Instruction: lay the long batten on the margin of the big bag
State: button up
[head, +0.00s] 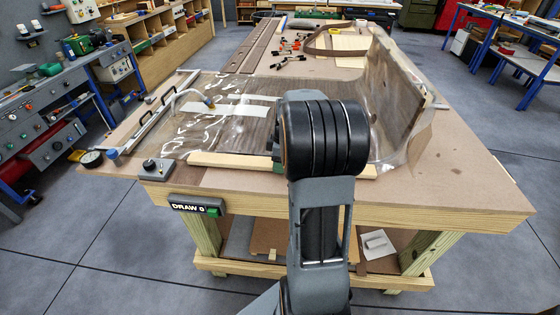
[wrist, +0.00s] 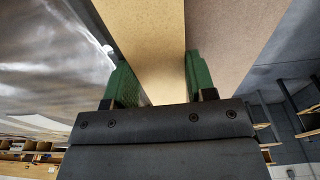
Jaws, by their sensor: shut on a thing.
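The long batten (head: 225,160) is a pale wooden strip along the front edge of the big clear bag (head: 240,132). Its middle is hidden behind my arm in the head view, and its right end shows past the arm. My gripper (wrist: 158,80) is shut on the batten, with a green jaw on each side of the wood (wrist: 150,30) in the wrist view. In that view the bag (wrist: 45,50) lies left of the batten and bare brown board lies right. In the head view the gripper is mostly hidden. I cannot tell whether the batten touches the bag.
A curved form (head: 400,95) stands under the bag at the right. A grey valve box (head: 155,169) sits at the table's front left, near a round gauge (head: 92,158). A "DRAW 0" display (head: 188,206) is on the front edge. Clamps (head: 290,60) lie farther back.

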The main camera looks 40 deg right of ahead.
jog(key=o, duration=1.2)
jog(key=shift+o, duration=0.2)
notch_tip(320, 180, up, 14)
jog(key=s+d, duration=0.1)
jog(key=shift+s+f+p, duration=0.15)
jog(key=shift+s+p, duration=0.05)
jog(key=shift+p, duration=0.15)
